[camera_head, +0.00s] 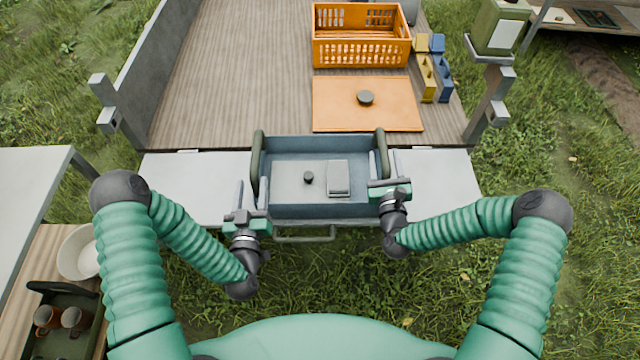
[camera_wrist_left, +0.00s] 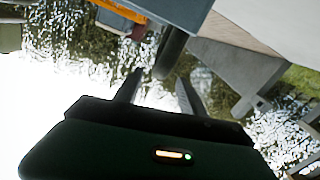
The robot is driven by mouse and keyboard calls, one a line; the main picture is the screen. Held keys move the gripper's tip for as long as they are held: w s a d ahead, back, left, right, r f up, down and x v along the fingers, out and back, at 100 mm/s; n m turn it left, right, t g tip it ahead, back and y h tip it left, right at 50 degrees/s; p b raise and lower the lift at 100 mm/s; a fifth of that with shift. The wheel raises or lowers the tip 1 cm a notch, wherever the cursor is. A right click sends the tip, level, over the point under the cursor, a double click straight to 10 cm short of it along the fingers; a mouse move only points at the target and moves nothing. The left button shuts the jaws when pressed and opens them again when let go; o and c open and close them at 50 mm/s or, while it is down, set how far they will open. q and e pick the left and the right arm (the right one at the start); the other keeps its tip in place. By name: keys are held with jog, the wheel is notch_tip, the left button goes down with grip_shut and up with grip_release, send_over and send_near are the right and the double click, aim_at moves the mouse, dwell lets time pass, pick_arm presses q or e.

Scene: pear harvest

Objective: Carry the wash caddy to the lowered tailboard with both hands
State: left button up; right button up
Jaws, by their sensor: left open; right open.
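The wash caddy (camera_head: 320,211) is a blue-grey open box with a dark handle at each end. It is over the middle of the lowered tailboard (camera_head: 440,178) and looks level; I cannot be sure that its whole base touches. Inside it are a small dark knob and a grey block. My left gripper (camera_head: 251,192) is open at the caddy's left handle (camera_head: 257,155). In the left wrist view the fingers (camera_wrist_left: 158,92) are apart, with the dark handle (camera_wrist_left: 172,50) just beyond their tips. My right gripper (camera_head: 383,168) is open beside the right handle (camera_head: 380,142).
A green dispenser (camera_head: 497,28) stands at the right post. A bench with a white bowl (camera_head: 70,252) is at left.

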pick_arm(q)
jog(key=shift+s, duration=1.2)
pick_arm(e)
jog(key=shift+s, duration=0.35)
jog(key=s, duration=1.1)
jog(key=shift+s+d, duration=0.15)
jog(key=shift+d, duration=0.05)
pick_arm(q)
jog(key=shift+s+a+f+b, duration=0.1)
jog(key=shift+s+f+b, duration=0.2)
jog(key=shift+b, duration=0.25)
jog(key=s+a+p, duration=0.1)
jog(key=s+a, duration=0.1)
jog(key=s, duration=0.4)
jog(key=shift+s+r, duration=0.15)
jog(key=shift+r, duration=0.15)
